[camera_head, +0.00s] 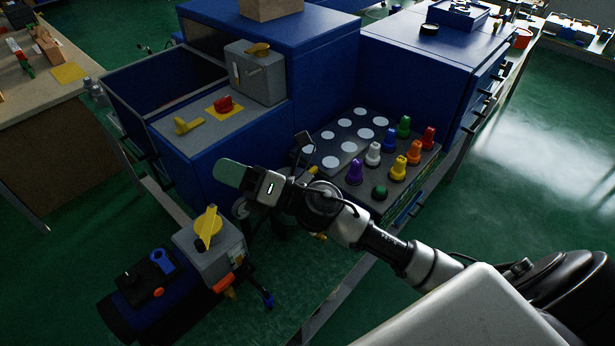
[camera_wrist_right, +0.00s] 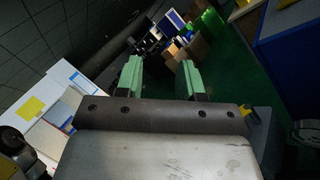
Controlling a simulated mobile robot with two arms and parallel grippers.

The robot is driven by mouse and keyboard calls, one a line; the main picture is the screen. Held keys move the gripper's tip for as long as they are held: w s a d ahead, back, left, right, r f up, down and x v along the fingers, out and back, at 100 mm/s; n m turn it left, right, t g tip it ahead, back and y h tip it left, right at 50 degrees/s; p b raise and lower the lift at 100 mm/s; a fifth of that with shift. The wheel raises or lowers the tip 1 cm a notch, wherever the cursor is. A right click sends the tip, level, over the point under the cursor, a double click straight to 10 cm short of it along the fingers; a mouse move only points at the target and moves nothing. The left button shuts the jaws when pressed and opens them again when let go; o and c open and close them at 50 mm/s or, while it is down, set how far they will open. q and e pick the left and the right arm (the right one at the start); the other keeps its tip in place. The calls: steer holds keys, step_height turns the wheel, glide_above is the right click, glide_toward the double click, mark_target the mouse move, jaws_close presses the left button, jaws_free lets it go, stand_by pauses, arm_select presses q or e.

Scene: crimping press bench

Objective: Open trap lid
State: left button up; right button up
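My right gripper (camera_head: 232,174) reaches in from the right, in front of the blue machine (camera_head: 185,165). In the right wrist view its two green fingers stand apart with nothing between them (camera_wrist_right: 160,78). The machine's top carries a light plate (camera_head: 213,130) with a yellow handle (camera_head: 187,125) and a red knob (camera_head: 223,104). I cannot tell for certain which part is the trap lid. The gripper is beside the machine's front and appears clear of the handle. My left gripper is not in view.
A grey box with a yellow knob (camera_head: 255,72) stands behind the plate. An open blue bin (camera_head: 160,85) is at its left. A panel of coloured knobs (camera_head: 388,166) lies right of the gripper. A grey unit with a yellow lever (camera_head: 210,250) stands lower left.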

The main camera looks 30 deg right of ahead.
steer(key=s+a+n+g+y, duration=0.1)
steer(key=s+a+n+g, duration=0.1)
steer(key=n+g, duration=0.75)
steer(key=n+g+h+p, duration=0.1)
steer(key=n+g+h, duration=0.2)
steer(key=n+h, duration=1.15)
glide_toward(309, 179)
steer(key=s+a+r+m+h, duration=0.1)
steer(key=s+a+r+h, duration=0.1)
steer(key=s+a+r, duration=0.3)
steer(key=f+p, duration=0.1)
steer(key=f, duration=0.2)
steer(key=w+f+p, duration=0.1)
steer(key=f, duration=0.2)
steer(key=w+f+p, duration=0.1)
steer(key=f, duration=0.2)
steer(key=shift+w+d+f, duration=0.25)
steer(key=shift+f, duration=0.15)
steer(key=shift+c, duration=0.5)
jaws_close()
